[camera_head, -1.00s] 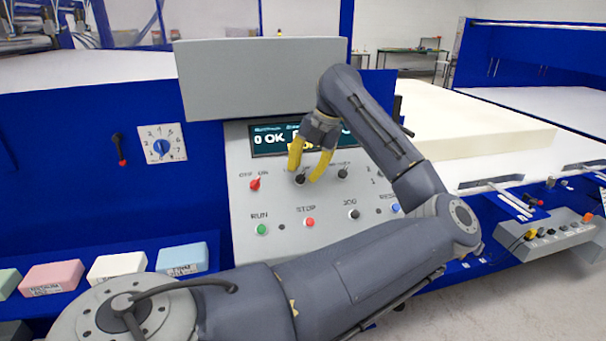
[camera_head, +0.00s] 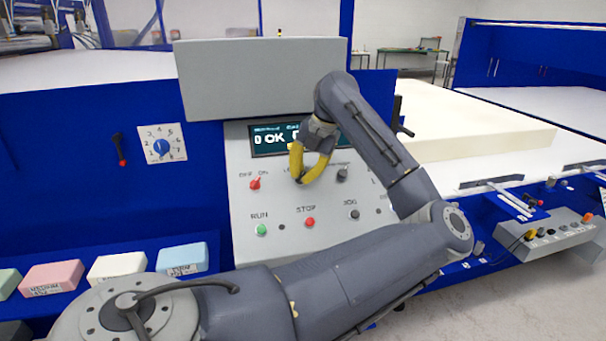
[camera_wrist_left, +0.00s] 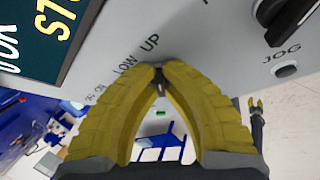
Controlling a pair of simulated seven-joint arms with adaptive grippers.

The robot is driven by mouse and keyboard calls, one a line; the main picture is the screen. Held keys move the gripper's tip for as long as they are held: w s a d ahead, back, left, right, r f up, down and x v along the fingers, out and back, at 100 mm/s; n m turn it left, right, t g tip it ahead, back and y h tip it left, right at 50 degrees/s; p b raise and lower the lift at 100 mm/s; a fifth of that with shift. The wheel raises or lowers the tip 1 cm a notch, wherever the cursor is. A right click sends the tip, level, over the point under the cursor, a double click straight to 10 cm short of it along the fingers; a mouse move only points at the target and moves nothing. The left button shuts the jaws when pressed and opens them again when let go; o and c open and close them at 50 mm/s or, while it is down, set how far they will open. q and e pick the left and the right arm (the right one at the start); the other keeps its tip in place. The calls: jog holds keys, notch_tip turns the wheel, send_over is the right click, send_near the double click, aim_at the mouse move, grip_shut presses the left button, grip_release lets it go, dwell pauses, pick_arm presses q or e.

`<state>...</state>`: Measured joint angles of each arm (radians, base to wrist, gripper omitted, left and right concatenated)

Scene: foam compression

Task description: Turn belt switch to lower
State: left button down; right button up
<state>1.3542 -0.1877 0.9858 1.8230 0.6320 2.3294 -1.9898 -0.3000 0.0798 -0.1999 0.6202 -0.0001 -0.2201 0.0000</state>
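The belt switch is a small dark knob (camera_wrist_left: 160,76) under the LOW and UP labels on the grey control panel (camera_head: 270,210). My left gripper (camera_head: 303,181) has its yellow fingertips closed together at this knob and hides it in the head view. In the left wrist view, the left gripper (camera_wrist_left: 160,70) has its two tips on either side of the knob, seemingly touching it. The exact angle of the knob cannot be told. What looks like my right gripper (camera_wrist_left: 256,103) shows small in the left wrist view, its yellow fingers apart and empty.
Close by are a red OFF/ON switch (camera_head: 255,183), another black knob (camera_head: 343,174), green RUN (camera_head: 261,230), red STOP (camera_head: 310,222) and black JOG (camera_head: 353,215) buttons. A display (camera_head: 270,139) sits above. Coloured foam blocks (camera_head: 118,266) lie at lower left.

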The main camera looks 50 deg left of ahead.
pick_arm(q)
jog(key=shift+n, duration=0.3)
jog(key=n+t+h, duration=0.1)
jog(key=n, duration=0.1)
jog(key=shift+s+a+n, duration=0.1)
jog(key=shift+n, duration=0.2)
jog(key=n, duration=0.2)
jog(key=n+t+h, duration=0.1)
jog(key=n, duration=0.1)
jog(key=shift+s+a+h, duration=0.15)
jog(key=shift+s+h, duration=0.05)
jog(key=shift+h, duration=0.1)
jog(key=n+t, duration=0.2)
jog(key=n, duration=0.1)
jog(key=shift+s, duration=0.15)
jog(key=shift+s+n+t, duration=0.2)
jog(key=shift+n+t, duration=0.6)
jog(key=shift+n, duration=1.3)
jog(key=c, duration=1.5)
grip_release()
jog(key=shift+c, duration=0.2)
